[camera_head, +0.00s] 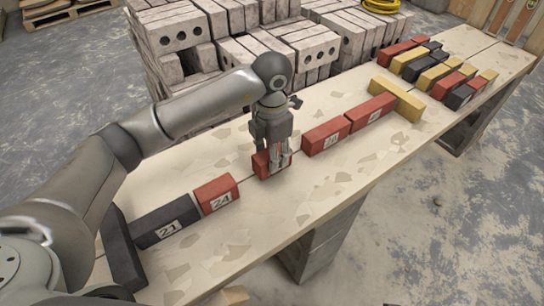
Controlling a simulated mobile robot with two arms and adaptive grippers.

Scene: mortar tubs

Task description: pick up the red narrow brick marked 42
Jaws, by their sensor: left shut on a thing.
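My left gripper (274,168) points down over the table and is shut on a short red brick (260,165). The fingers cover much of this brick, and I cannot read its number. The brick is upright and looks to be at the table top; I cannot tell whether it is lifted. To its left are a red brick marked 24 (215,194) and a black brick marked 21 (166,224). To its right are two red bricks (324,137) and (370,113) with labels too small to read surely. My right gripper is not in view.
The wooden table (300,200) has bare room in front of the row. A long yellow brick (398,99) lies at the row's right end. Several red, black and yellow bricks (430,75) lie beyond it. Stacked grey blocks (180,38) stand behind the table. A black brick (122,250) lies near my arm.

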